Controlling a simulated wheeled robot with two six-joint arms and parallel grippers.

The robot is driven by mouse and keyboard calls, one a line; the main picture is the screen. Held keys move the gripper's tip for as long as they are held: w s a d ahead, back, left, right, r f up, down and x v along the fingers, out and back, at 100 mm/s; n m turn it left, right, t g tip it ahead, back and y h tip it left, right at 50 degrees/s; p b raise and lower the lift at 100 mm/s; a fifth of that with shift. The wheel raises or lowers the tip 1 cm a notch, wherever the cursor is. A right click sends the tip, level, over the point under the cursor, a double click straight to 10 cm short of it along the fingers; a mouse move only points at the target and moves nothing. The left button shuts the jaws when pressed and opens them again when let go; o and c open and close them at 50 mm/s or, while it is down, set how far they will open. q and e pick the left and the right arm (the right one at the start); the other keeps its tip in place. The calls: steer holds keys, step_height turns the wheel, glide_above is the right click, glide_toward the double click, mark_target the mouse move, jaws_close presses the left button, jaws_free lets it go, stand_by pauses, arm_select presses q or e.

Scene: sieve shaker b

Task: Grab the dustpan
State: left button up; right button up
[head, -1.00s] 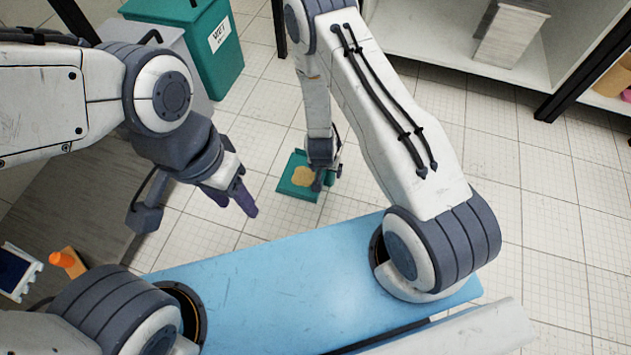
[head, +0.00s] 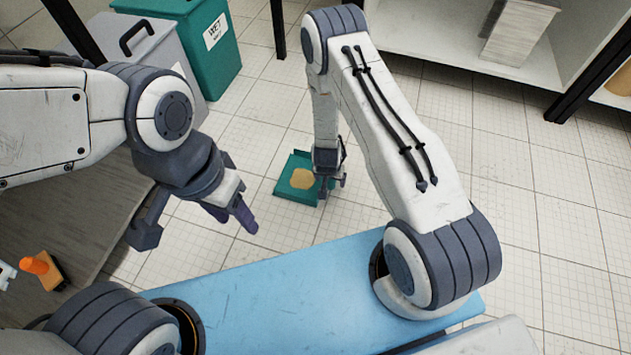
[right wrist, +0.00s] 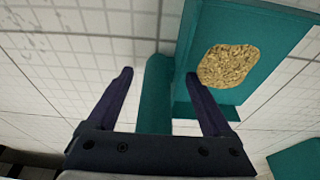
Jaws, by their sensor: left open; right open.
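The teal dustpan (head: 285,188) lies on the tiled floor with a patch of yellowish grains (head: 302,179) in its pan. My right gripper (head: 326,193) is low at the dustpan's right side in the head view. In the right wrist view the dustpan (right wrist: 254,38) fills the upper right, and its handle (right wrist: 155,95) stands between the two open fingers of my right gripper (right wrist: 160,90). There are gaps between handle and fingers. My left gripper (head: 238,213) is open and empty, up in the air to the left of the dustpan.
A green bin (head: 205,55) with a WET label and a grey bin (head: 150,50) stand at the back left. A white shelf (head: 430,25) stands at the back right. An orange-handled item (head: 38,266) lies on the grey surface at left. Tiled floor around the dustpan is clear.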

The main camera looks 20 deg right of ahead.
steer(key=shift+r, duration=0.1)
jaws_close()
steer(key=shift+r, duration=0.1)
